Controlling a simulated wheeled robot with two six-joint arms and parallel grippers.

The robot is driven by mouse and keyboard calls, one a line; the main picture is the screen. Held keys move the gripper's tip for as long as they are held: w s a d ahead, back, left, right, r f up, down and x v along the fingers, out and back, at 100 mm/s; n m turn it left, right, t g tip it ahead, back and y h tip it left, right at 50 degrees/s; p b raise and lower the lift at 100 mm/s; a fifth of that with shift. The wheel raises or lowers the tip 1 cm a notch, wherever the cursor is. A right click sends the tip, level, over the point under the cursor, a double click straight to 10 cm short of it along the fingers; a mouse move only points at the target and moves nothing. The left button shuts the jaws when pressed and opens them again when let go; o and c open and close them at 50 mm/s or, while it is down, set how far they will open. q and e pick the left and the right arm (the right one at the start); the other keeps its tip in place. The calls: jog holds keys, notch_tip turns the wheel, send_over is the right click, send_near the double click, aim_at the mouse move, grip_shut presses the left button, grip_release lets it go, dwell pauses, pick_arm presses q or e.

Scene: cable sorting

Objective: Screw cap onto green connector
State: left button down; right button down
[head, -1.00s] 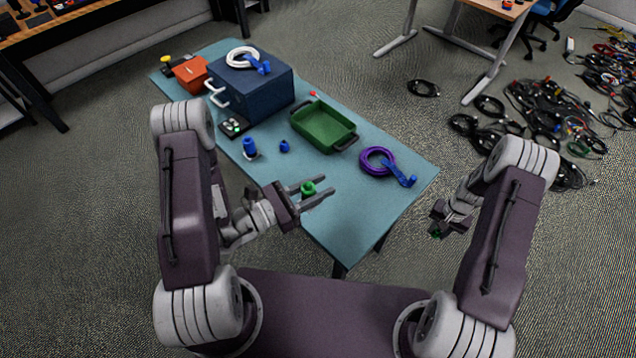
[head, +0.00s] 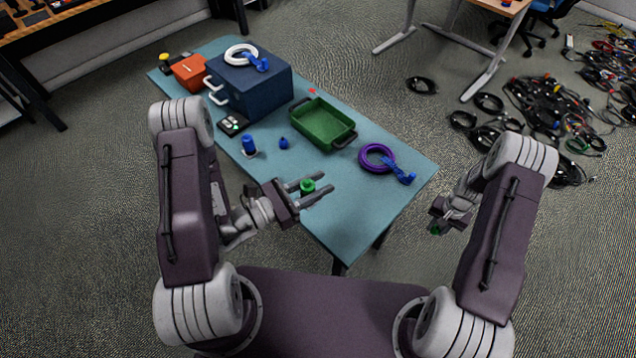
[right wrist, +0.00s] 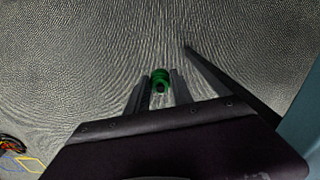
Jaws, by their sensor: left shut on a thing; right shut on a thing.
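My left gripper (head: 312,190) is shut on a green part (head: 308,186), a short ringed cylinder held upright over the table's near edge. My right gripper (head: 435,227) is out past the table's right side, over the floor, shut on another green part (head: 435,230) that is mostly hidden behind the fingers in the head view. In the right wrist view this ribbed green part (right wrist: 160,77) sits between the fingertips of the right gripper (right wrist: 160,88), with a dark opening or end facing the camera. The two green parts are well apart. I cannot tell surely which is cap and which is connector.
The teal table (head: 345,215) carries a green tray (head: 322,125), purple cable coil (head: 376,157), blue connector (head: 249,145), small blue part (head: 284,143), dark blue box (head: 255,90) and orange box (head: 190,72). Open air lies between my grippers.

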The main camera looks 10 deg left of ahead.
dwell(0.9)
